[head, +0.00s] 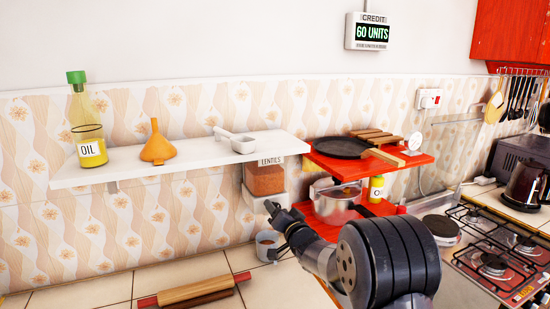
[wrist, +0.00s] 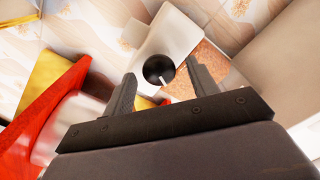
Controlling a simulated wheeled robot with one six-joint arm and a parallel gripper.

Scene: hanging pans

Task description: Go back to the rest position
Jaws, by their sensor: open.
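My gripper (head: 277,214) is in front of the wall, left of the red shelf unit and just above a grey mug (head: 268,246) on the counter. In the wrist view its two fingers (wrist: 162,75) stand apart with nothing clearly held between them. My own arm crosses the lower right of the head view and hides part of the counter and the shelf unit's lower part.
The red shelf unit (head: 420,159) holds a dark pan (head: 340,147) above and a steel pot (head: 336,209) below. A lentils container (head: 265,180) stands behind my gripper. The white shelf (head: 205,154) holds an oil bottle, funnel and scoop. A rolling pin (head: 195,291) lies in front; a stove is right.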

